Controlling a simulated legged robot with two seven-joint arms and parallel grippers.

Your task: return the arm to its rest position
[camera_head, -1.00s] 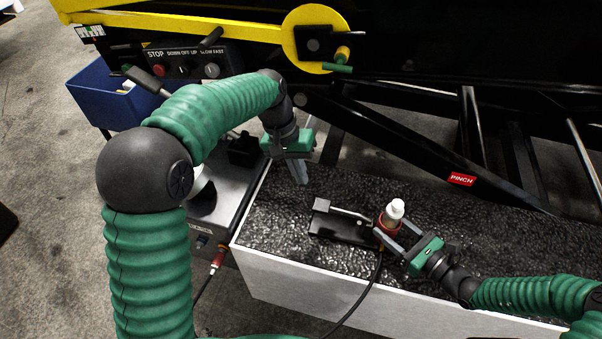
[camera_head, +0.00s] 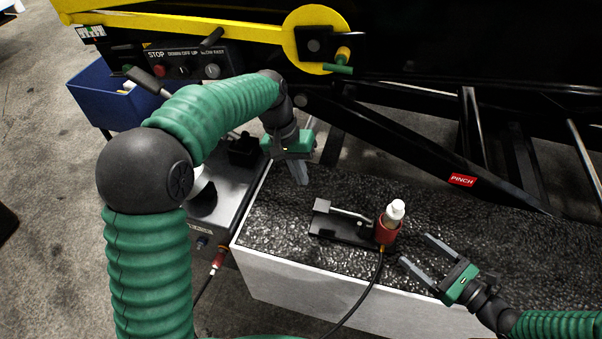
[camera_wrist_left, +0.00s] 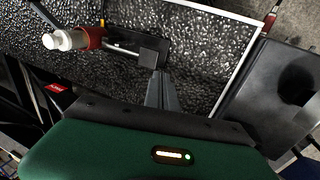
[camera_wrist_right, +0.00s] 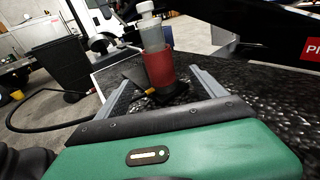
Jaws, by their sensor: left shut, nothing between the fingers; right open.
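My right gripper (camera_head: 425,262) is open and empty over the front right part of the black textured surface, right of a white-capped bottle (camera_head: 396,210). The bottle stands upright in a red holder (camera_head: 387,233) on a black foot-pedal-like device (camera_head: 340,222). In the right wrist view the bottle (camera_wrist_right: 152,35) and red holder (camera_wrist_right: 159,70) show beyond and between the spread fingers, apart from them. My left gripper (camera_head: 301,175) is shut and empty, pointing down above the surface's back left end. Its closed fingers (camera_wrist_left: 161,92) also show in the left wrist view.
A control panel (camera_head: 190,62) and yellow lever disc (camera_head: 316,40) are at the back. A blue bin (camera_head: 95,100) stands at the left. A black brace with a red PINCH label (camera_head: 462,180) crosses behind the surface. A cable (camera_head: 367,290) runs over the front edge.

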